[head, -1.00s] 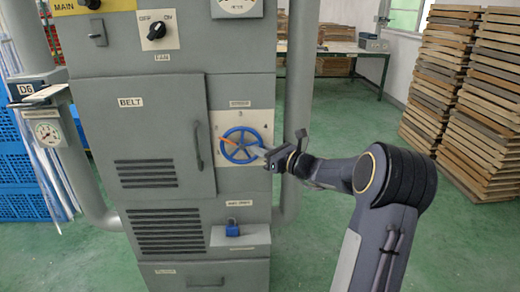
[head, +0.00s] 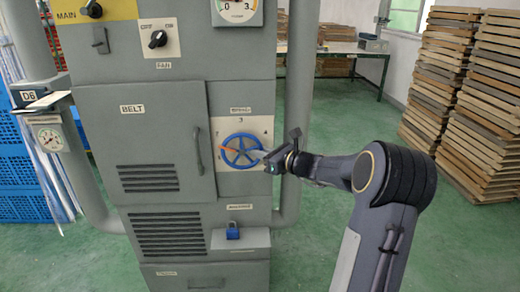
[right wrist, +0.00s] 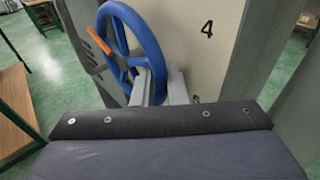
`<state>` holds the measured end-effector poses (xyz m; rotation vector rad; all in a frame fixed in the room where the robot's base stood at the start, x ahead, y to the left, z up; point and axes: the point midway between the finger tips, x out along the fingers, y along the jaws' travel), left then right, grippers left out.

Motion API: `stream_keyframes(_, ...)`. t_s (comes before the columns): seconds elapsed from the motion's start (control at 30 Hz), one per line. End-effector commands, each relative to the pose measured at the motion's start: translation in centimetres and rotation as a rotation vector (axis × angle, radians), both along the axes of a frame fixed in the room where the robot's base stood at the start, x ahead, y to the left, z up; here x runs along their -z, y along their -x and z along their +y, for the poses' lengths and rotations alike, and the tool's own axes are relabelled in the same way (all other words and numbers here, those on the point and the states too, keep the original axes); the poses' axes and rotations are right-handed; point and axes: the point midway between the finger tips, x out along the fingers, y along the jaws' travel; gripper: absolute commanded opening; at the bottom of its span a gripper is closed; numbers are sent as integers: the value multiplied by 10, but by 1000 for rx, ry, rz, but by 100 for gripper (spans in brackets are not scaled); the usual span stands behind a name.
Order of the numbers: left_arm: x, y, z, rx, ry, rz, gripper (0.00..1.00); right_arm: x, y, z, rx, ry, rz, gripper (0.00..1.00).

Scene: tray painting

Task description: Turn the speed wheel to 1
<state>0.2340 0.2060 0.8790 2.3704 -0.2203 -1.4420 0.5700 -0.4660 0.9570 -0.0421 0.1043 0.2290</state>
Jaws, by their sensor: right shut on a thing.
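The blue speed wheel (head: 253,137) is mounted on a pale number plate (head: 264,125) on the grey machine's front. Its orange pointer (head: 229,149) points left and slightly up in the head view. A 3 shows above the wheel; the marks at the left are too small to read. My right gripper (head: 263,154) is shut on the wheel's right rim. In the right wrist view, the fingers (right wrist: 159,88) close around the near part of the blue rim (right wrist: 150,35), with the orange pointer (right wrist: 98,40) beyond. A 4 shows on the plate there. My left gripper is not in view.
The BELT door (head: 145,115) is left of the wheel, and a small ledge with a blue padlock (head: 232,229) is below. A vertical pipe (head: 298,80) runs close to the machine's right side. Wooden tray stacks (head: 480,100) stand at the right; green floor between is clear.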

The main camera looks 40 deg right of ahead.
Motion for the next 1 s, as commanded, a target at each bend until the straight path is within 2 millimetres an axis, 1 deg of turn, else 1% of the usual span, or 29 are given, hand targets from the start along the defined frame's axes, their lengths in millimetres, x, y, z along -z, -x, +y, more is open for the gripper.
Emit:
stream_keyframes(0.03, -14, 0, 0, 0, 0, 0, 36, -10, 0, 0, -1, 33, 21, 0)
stream_keyframes(0.27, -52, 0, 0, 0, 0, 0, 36, -24, -1, 2, -2, 205, 140, 0)
stream_keyframes(0.5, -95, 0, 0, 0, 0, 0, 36, -36, -3, 5, -3, 394, 266, 0)
stream_keyframes(0.8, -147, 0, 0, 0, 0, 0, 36, -46, -7, 11, -2, 596, 404, 0)
stream_keyframes(1.0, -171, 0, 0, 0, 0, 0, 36, -47, -9, 14, -2, 687, 465, 0)
